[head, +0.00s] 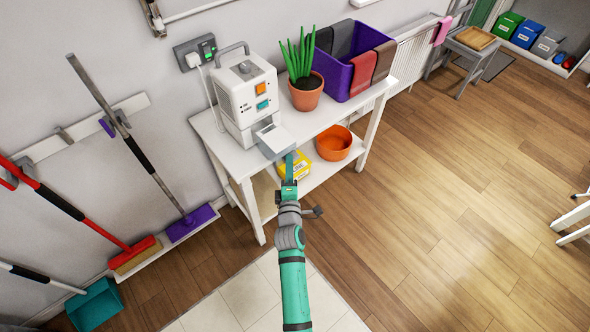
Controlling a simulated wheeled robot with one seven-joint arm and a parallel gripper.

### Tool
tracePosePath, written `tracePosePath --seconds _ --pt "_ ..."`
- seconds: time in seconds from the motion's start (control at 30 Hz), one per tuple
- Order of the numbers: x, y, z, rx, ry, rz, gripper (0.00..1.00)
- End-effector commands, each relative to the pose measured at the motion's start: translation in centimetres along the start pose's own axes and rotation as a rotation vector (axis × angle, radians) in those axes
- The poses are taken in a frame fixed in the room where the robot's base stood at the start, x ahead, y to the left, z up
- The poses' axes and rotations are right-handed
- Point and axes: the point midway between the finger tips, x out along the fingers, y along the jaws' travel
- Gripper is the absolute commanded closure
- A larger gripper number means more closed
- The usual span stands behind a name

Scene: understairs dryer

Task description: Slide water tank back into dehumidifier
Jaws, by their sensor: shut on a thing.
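The dehumidifier (238,92) is a white box with a top handle and orange and teal front buttons. It stands at the left of the white table. The water tank (271,140) is a grey box with a pale top, sticking out of the dehumidifier's lower front and partly past the table's front edge. Its rear end is close to or inside the opening; I cannot tell how deep. My gripper (289,157) is at the tank's front right and shut on it. The fingertips and their contact are small and partly hidden by the arm.
A potted plant (307,93) stands right of the dehumidifier, then a purple bin (339,76) with cloths. The lower shelf holds an orange bowl (334,143) and a yellow package (295,169). Brooms and mops lean on the left wall. Wooden floor right of the table is clear.

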Motion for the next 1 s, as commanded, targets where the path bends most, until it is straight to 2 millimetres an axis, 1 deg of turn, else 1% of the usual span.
tracePosePath --seconds 0.1,0.3,1.0 --pt "0.67 0.12 -0.33 0.001 -0.002 0.002 1.00" --pt "1.20 0.12 -0.72 0.000 -0.003 0.002 1.00" --pt "1.27 0.14 -0.73 0.000 -0.004 0.002 1.00"
